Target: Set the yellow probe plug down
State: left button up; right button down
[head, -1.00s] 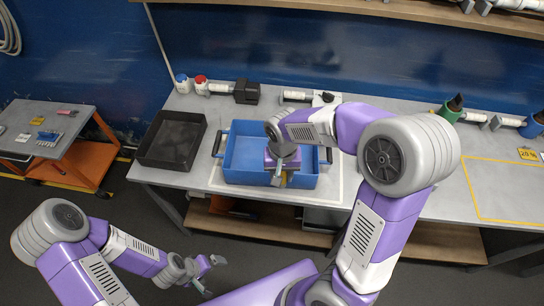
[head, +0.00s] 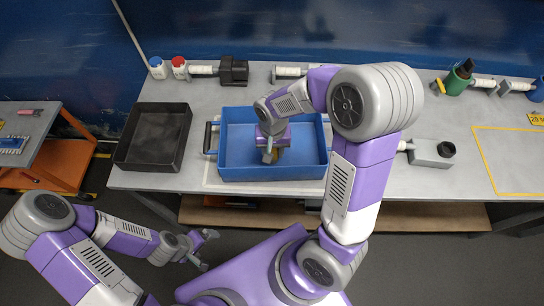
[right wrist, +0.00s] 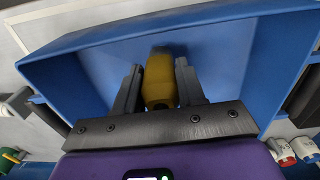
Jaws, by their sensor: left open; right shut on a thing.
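The yellow probe plug (right wrist: 158,82) is between the two dark fingers of my right gripper (right wrist: 158,76) in the right wrist view. The gripper is shut on it. The blue tray (right wrist: 85,55) surrounds them on several sides in that view. In the head view, my right gripper (head: 271,150) points down inside the blue tray (head: 312,165) on the bench, and the plug is mostly hidden under it. I cannot tell whether the plug touches the tray floor. My left gripper (head: 205,251) is open and empty, in front of the bench.
A black tray (head: 180,148) stands left of the blue one. A grey box with a round dark top (head: 432,153) stands right of my arm. A yellow outlined area (head: 510,165) is bare.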

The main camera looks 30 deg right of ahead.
jog(key=shift+f+b, duration=0.6)
jog(key=shift+f, duration=2.05)
jog(key=shift+f, duration=0.2)
jog(key=c, duration=0.7)
grip_release()
jog(key=shift+r, duration=0.1)
jog(key=shift+r, duration=0.1)
jog(key=shift+r, duration=0.3)
notch_tip(320, 180, up, 12)
jog(key=p, duration=0.3)
jog(key=shift+f, duration=0.25)
